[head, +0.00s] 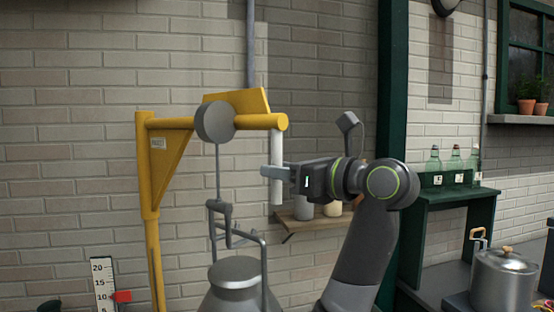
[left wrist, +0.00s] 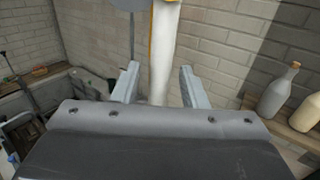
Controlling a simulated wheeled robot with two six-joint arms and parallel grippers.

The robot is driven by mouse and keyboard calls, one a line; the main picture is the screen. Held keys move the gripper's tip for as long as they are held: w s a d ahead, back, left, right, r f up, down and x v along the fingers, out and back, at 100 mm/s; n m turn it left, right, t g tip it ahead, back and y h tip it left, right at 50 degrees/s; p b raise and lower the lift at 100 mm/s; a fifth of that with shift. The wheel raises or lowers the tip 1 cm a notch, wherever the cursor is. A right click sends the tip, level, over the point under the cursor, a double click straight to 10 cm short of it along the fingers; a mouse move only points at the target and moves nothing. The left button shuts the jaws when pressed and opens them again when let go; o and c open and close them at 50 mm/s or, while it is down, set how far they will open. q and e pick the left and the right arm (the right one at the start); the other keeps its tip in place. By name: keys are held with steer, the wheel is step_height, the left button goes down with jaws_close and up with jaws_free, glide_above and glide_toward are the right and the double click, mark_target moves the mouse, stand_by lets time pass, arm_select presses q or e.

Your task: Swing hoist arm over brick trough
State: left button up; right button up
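The yellow hoist arm (head: 258,121) runs right from its yellow post (head: 153,230), with a grey round drum (head: 215,122) on it. A white upright handle (head: 277,148) hangs from its right end; it also shows in the left wrist view (left wrist: 163,60). My left gripper (head: 274,172) is at the handle's lower half. In the left wrist view its two fingers (left wrist: 161,88) stand apart on either side of the handle, with a small gap at least on the left. A hook (head: 222,212) hangs below the drum, by a grey can (head: 235,272). No brick trough can be made out. My right gripper is out of view.
A small wall shelf (head: 312,224) with bottles is behind my left arm. A green bench (head: 460,194) with bottles and a steel pot (head: 503,278) stand at the right. A scale board (head: 103,284) with a red pointer is at lower left. The brick wall is close behind.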

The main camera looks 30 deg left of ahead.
arm_select(q)
steer(key=shift+w+a, duration=0.1)
steer(key=shift+a, duration=0.85)
steer(key=shift+d, duration=0.15)
steer(key=shift+c, duration=0.5)
jaws_close()
